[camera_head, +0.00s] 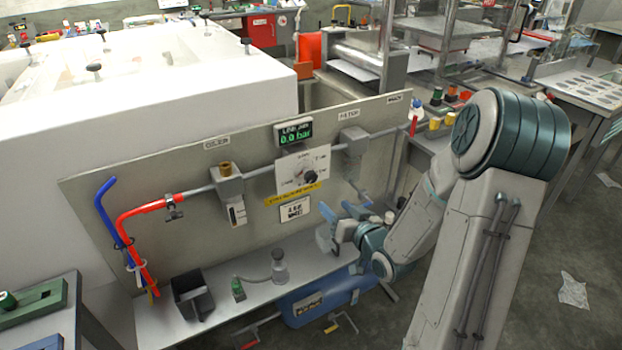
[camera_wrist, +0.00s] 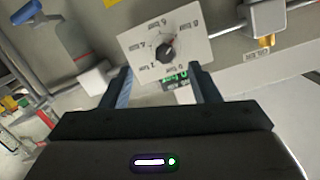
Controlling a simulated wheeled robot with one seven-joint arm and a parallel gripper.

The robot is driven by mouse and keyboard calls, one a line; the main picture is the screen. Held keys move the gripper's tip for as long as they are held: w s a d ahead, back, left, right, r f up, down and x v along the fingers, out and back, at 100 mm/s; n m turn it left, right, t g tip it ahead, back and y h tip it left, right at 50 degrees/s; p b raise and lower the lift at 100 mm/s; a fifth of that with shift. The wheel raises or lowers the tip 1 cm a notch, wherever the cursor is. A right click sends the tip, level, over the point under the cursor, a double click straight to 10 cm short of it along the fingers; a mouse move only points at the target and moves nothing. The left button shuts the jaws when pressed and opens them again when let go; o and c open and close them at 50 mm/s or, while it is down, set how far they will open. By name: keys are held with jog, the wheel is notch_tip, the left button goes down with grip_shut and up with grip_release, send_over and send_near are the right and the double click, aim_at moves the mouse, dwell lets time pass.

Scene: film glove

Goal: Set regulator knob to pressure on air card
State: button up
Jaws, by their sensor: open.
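The dark regulator knob (camera_head: 310,177) sits on a white dial plate (camera_head: 292,170) on the upright panel. In the wrist view the knob (camera_wrist: 166,50) is just beyond my fingertips, between them in the picture, on the dial plate (camera_wrist: 140,41) with printed marks. A green digital display (camera_head: 294,132) above the dial reads about 0.0 bar. A white card (camera_head: 295,209) below the dial, under a yellow strip (camera_head: 292,194), bears print that looks like a bar value, too small to read surely. My gripper (camera_head: 330,226) is open and empty, below and right of the knob, apart from it.
A red hose (camera_head: 140,214) and blue hose (camera_head: 108,205) hang left. A black bin (camera_head: 191,295) stands on the shelf; a blue tank (camera_head: 310,302) lies below.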

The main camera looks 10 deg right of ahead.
aim_at(313, 179)
jog(key=shift+m+t+y, duration=0.3)
jog(key=shift+t+y, duration=0.1)
jog(key=shift+t, duration=0.4)
jog(key=x, duration=0.4)
jog(key=p+x, duration=0.1)
jog(key=x, duration=0.4)
jog(key=p+x, duration=0.1)
jog(key=x, duration=0.3)
jog(key=shift+w+r, duration=0.2)
jog(key=shift+r, duration=0.15)
jog(key=c, duration=1)
